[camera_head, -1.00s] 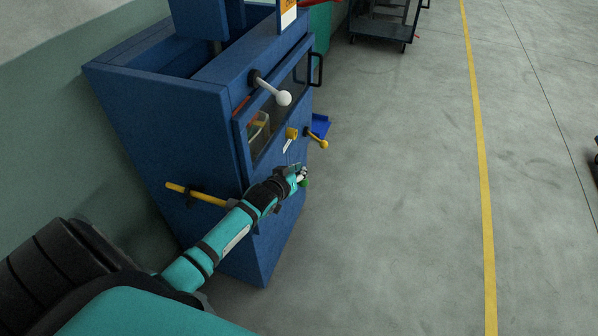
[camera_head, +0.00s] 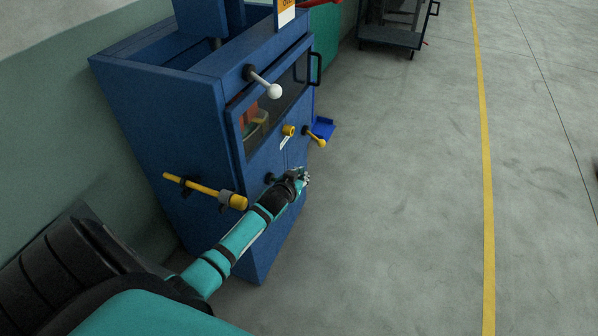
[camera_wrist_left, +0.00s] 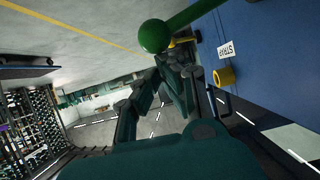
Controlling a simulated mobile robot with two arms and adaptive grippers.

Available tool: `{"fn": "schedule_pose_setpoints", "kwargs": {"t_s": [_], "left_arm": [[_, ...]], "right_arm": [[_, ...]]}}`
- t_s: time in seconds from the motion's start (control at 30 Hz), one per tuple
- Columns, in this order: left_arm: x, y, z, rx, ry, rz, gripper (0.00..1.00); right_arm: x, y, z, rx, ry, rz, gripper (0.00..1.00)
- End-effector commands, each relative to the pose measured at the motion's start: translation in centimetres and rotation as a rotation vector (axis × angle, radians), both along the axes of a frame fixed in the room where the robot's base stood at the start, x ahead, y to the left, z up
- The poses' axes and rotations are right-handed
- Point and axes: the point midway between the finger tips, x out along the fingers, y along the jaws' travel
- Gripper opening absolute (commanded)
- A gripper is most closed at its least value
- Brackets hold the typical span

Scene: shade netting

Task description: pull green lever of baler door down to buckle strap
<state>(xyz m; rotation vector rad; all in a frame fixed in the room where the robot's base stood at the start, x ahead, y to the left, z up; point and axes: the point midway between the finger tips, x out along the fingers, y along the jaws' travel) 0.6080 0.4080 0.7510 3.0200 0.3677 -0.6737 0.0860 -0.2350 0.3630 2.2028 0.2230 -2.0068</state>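The blue baler (camera_head: 165,125) stands in the middle of the head view. The green lever (camera_wrist_left: 190,16) crosses the top of the left wrist view and ends in a round green knob (camera_wrist_left: 154,36). In the head view the knob is hidden by my left gripper (camera_head: 305,180), which is at the baler's lower front. In the wrist view the left gripper's fingers (camera_wrist_left: 162,72) come together toward their tips and look shut, with nothing visible between them. The green knob is just beyond the tips; contact cannot be told. My right gripper is not in view.
A white STRAP label (camera_wrist_left: 231,49) and a yellow knob (camera_wrist_left: 224,76) are on the baler front near the lever. Open floor (camera_head: 400,200) lies to the right.

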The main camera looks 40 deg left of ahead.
Motion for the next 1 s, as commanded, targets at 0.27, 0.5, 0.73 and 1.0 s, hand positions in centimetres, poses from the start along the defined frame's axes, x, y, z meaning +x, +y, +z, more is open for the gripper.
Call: {"fn": "schedule_pose_setpoints", "kwargs": {"t_s": [0.27, 0.5, 0.73, 1.0], "left_arm": [[0.3, -1.6, -4.1, 0.246, 0.064, 0.001, 0.0], [0.4, -1.9, -6.4, 0.302, 0.078, 0.0, 0.0], [0.4, -1.9, -8.0, 0.301, 0.078, 0.0, 0.0], [0.3, -1.8, -8.8, 0.301, 0.079, 0.001, 0.0]], "right_arm": [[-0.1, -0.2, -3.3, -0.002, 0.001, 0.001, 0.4], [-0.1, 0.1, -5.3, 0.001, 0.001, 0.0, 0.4], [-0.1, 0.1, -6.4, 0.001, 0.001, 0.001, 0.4], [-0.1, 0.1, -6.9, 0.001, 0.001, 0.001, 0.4]]}}
